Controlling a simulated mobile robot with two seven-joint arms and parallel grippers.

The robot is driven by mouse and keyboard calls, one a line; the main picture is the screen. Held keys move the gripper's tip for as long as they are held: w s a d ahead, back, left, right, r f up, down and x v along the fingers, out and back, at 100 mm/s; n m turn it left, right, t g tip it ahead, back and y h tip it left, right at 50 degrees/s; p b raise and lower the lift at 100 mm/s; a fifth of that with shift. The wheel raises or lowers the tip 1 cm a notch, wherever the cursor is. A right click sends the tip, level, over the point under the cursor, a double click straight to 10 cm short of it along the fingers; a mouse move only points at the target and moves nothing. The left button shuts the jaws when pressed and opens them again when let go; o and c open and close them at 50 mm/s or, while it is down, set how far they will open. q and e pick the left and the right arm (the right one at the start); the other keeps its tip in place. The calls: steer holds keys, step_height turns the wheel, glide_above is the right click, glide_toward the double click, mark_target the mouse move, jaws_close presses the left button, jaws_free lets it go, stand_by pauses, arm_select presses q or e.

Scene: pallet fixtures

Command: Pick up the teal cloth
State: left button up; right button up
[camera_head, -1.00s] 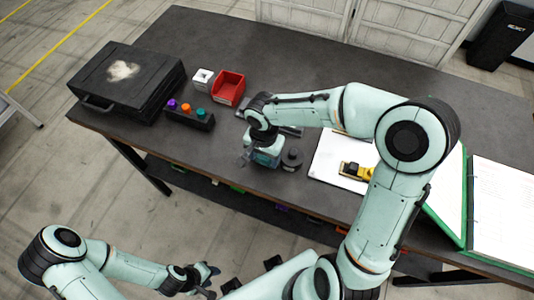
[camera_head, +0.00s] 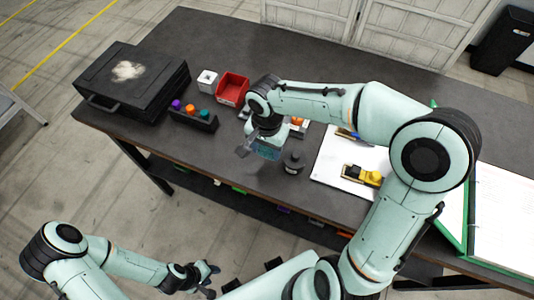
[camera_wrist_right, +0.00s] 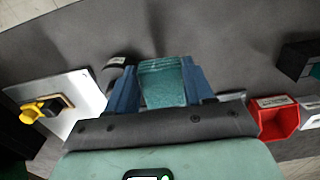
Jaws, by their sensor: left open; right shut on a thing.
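The teal cloth (camera_wrist_right: 165,82) is a folded block between the two blue fingers of my right gripper (camera_wrist_right: 163,88) in the right wrist view. My right gripper is shut on it. In the head view the cloth (camera_head: 265,153) shows partly below my right gripper (camera_head: 264,148), over the dark table near its front edge. The wrist and fingers hide part of it. My left gripper (camera_head: 211,280) is open and empty, low in front of the table and away from the cloth.
A black round thing (camera_head: 293,163) stands just right of the cloth. A white board with a yellow tool (camera_head: 362,175) lies further right. A red bin (camera_head: 232,88), a white block (camera_head: 207,80), a dark holder with coloured knobs (camera_head: 193,117) and a black case (camera_head: 128,82) are left.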

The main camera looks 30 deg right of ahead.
mark_target(267, 150)
arm_select(q)
steer(key=shift+w+r+p, duration=0.85)
steer(key=shift+w+r, duration=0.3)
steer(key=shift+r, duration=0.1)
arm_select(e)
step_height(267, 150, up, 14)
steer(key=shift+r, duration=0.25)
steer(key=o, duration=0.5)
steer(key=c, duration=0.4)
steer(key=shift+f, duration=0.15)
